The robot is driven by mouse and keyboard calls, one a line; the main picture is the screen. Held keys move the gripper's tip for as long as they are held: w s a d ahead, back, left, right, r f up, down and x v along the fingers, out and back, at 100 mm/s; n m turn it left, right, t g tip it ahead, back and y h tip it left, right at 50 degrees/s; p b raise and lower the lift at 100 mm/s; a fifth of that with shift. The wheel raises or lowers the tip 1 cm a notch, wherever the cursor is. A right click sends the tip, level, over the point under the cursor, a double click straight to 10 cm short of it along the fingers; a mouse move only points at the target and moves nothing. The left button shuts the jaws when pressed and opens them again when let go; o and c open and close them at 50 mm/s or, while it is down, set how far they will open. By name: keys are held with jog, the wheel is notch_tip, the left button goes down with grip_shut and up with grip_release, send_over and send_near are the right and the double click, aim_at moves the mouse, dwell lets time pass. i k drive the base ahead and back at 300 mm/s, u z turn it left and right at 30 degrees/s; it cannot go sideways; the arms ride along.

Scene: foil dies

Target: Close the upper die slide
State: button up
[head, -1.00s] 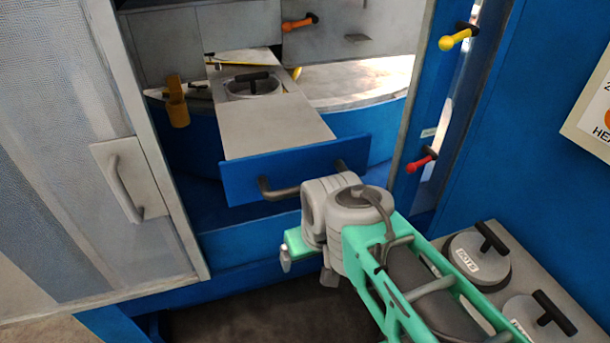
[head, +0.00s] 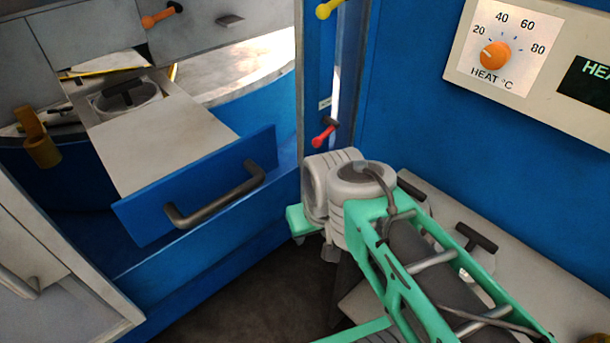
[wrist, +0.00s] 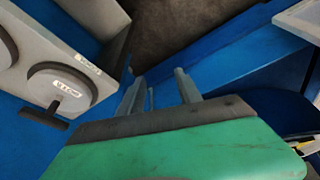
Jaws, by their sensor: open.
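A die slide (head: 165,138) is pulled out of the grey cabinet, with a flat grey top and a blue front panel (head: 130,214). A dark bar handle (head: 215,197) is fixed across the front. A round die with a black T-grip (head: 127,97) sits in the slide's far part. I cannot tell from its marking whether this is the upper slide. My gripper (head: 313,246) is to the right of the slide's front, apart from the handle, partly hidden by my wrist. In the wrist view my gripper (wrist: 158,92) has its two fingers apart with nothing between them.
A blue post with a red knob (head: 324,133) and a yellow knob (head: 328,9) stands behind my arm. A heat panel (head: 504,50) is on the blue wall. Labelled round lids (wrist: 60,88) lie on a grey bench at right. A grey door (head: 60,290) is at left.

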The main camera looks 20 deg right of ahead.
aim_at(172, 164)
jog(key=z, duration=0.6)
jog(key=k, duration=1)
jog(key=u, duration=1.95)
